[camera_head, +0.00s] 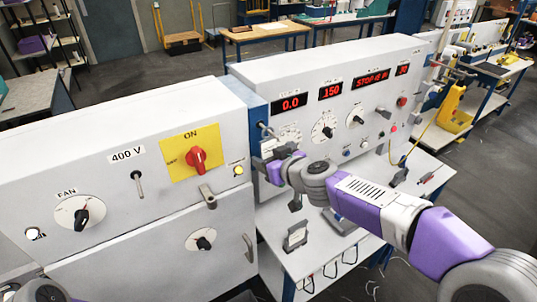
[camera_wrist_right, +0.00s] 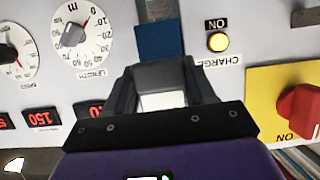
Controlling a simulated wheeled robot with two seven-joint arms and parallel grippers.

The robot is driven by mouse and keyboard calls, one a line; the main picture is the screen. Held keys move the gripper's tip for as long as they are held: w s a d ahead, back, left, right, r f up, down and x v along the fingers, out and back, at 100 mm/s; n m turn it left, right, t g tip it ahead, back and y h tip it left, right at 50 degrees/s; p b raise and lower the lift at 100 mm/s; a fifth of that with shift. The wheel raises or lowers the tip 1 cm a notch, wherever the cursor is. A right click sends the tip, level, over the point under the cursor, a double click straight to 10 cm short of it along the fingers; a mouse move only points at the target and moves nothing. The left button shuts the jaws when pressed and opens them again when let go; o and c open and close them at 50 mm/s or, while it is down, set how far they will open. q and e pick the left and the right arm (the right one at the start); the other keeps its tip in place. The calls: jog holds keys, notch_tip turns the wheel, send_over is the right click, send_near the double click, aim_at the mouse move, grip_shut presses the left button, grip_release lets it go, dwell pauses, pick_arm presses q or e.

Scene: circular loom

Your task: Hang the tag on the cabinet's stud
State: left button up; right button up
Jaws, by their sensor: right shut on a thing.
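My right gripper (camera_head: 268,168) reaches in front of the blue post (camera_head: 257,112) between the two cabinet fronts. In the right wrist view, the gripper (camera_wrist_right: 163,92) is shut on a pale, flat piece (camera_wrist_right: 163,102), apparently the tag, seen between the dark fingers. The fingers hide part of it, and its hole cannot be made out. The wrist view looks upside down at the cabinet, with the blue post (camera_wrist_right: 160,42) just beyond the fingertips. A small metal peg (camera_head: 264,127), possibly the stud, shows on the post above the gripper. My left gripper is not in view.
The left cabinet has a red switch on a yellow plate (camera_head: 191,152) and a protruding lever handle (camera_head: 208,196) near my gripper. The right panel has red displays (camera_head: 331,90) and dials. A light shelf (camera_head: 345,262) with small dark items lies below my right arm.

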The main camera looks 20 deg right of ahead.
jog(key=shift+s+r, duration=0.1)
jog(key=shift+s, duration=0.05)
jog(key=s, duration=0.2)
jog(key=s+p, duration=0.1)
jog(key=s, duration=0.1)
jog(key=s+r, duration=0.1)
jog(key=shift+s+d, duration=0.4)
jog(key=shift+w+f, duration=0.1)
jog(key=shift+f, duration=0.05)
